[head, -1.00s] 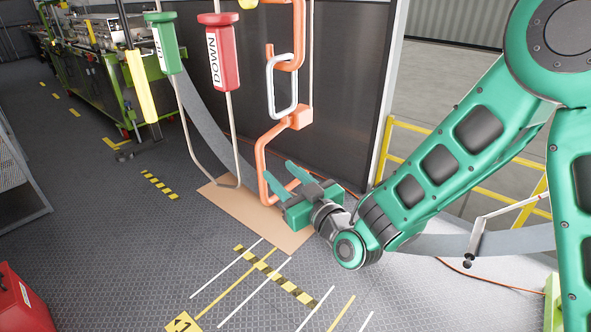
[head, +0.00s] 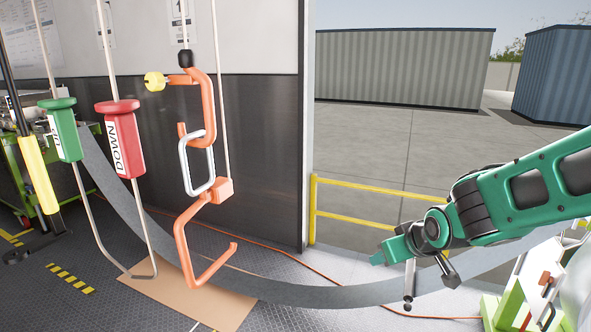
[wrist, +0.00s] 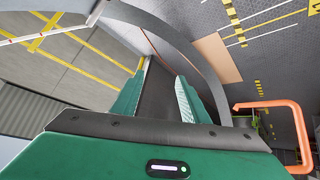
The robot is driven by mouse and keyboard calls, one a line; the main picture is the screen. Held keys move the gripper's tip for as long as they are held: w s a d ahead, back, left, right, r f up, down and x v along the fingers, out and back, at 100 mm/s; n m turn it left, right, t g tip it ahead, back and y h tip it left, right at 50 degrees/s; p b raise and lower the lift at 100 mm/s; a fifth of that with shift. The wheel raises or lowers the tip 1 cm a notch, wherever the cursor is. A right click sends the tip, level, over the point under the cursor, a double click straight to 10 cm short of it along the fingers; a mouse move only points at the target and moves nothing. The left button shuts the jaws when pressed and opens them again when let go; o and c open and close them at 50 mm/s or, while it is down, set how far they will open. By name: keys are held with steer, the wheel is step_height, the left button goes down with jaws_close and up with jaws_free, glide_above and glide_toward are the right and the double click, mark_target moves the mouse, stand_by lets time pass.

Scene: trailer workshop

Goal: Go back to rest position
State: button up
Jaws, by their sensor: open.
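My gripper (head: 378,258) is at the right of the head view, at the end of my green arm. It is clear of the orange hook (head: 182,250) and to the right of it. In the wrist view my gripper (wrist: 160,92) shows two green fingers spread apart with nothing between them. In the head view the fingers are small and partly hidden by the gripper body. The orange hook hangs at the left with a silver link (head: 184,168) above its lower part, and the hook also shows in the wrist view (wrist: 268,104).
A green UP handle (head: 65,135) and a red DOWN handle (head: 122,140) hang on the left. A grey curved band (head: 330,297) crosses below my gripper. A yellow rail (head: 350,184) stands behind. Tan cardboard (head: 220,305) lies on the floor.

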steer(key=s+d+m+g+h, duration=0.3)
steer(key=s+d+m+g, duration=0.25)
steer(key=s+d, duration=1.05)
steer(key=s+d+r+m+g+y, duration=0.1)
steer(key=s+m, duration=0.1)
steer(key=s, duration=0.5)
steer(key=s+d+m+g, duration=0.1)
steer(key=s+m, duration=0.1)
steer(key=s, duration=0.5)
steer(key=shift+s+r+m+y, duration=0.35)
steer(key=shift+y, duration=0.05)
steer(key=shift+d+g, duration=0.1)
steer(key=shift+g, duration=0.15)
steer(key=shift+w+f, duration=0.25)
steer(key=shift+w, duration=0.4)
steer(key=shift+s, duration=0.1)
